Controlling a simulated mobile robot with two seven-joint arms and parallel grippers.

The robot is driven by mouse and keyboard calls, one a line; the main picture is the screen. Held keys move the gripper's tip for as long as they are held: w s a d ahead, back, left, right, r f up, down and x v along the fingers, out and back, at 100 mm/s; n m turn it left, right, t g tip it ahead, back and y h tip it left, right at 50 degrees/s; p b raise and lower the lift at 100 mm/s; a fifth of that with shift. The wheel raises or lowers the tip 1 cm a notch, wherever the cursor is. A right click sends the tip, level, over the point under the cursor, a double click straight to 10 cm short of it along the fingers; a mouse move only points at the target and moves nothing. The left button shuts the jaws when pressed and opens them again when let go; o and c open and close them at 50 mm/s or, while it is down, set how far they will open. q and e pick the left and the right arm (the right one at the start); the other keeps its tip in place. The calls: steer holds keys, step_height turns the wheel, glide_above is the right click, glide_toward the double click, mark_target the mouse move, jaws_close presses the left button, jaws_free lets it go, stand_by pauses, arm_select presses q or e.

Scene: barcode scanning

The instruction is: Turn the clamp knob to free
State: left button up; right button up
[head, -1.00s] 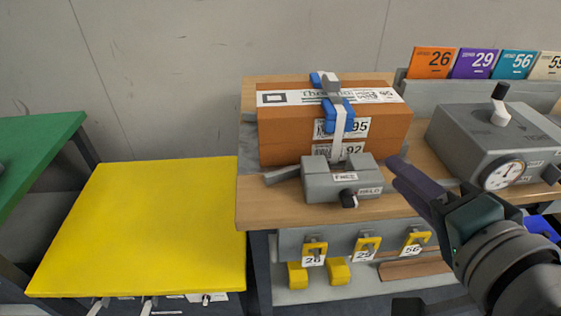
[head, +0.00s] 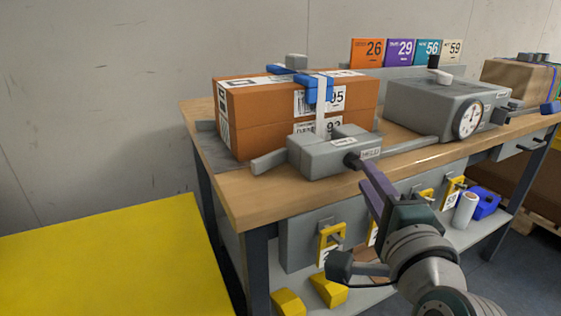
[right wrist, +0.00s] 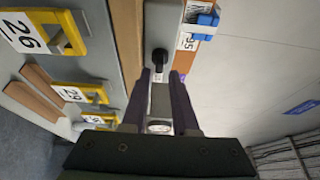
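The clamp (head: 312,158) is a grey block at the front of the wooden bench, with a "FREE" label on its upper face and a "HELD" label to the right. Its black knob (head: 352,160) sticks out of the front; which label it points to is unclear. My right gripper (head: 369,176) is close in front of the knob, its purple fingers reaching up from below. In the right wrist view the fingers (right wrist: 159,78) are apart, and the knob (right wrist: 160,57) shows between and just beyond the tips. My left gripper is out of view.
An orange-brown box (head: 265,115) sits behind the clamp under a white strap with blue corner pieces. A grey machine with a dial (head: 468,119) stands to the right. Yellow tags (head: 331,246) hang below the bench edge. A yellow table (head: 100,265) is at the left.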

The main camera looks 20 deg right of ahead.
mark_target(356, 163)
steer(key=shift+b+x, duration=0.3)
steer(key=shift+x, duration=1.35)
steer(key=shift+c, duration=0.3)
jaws_close()
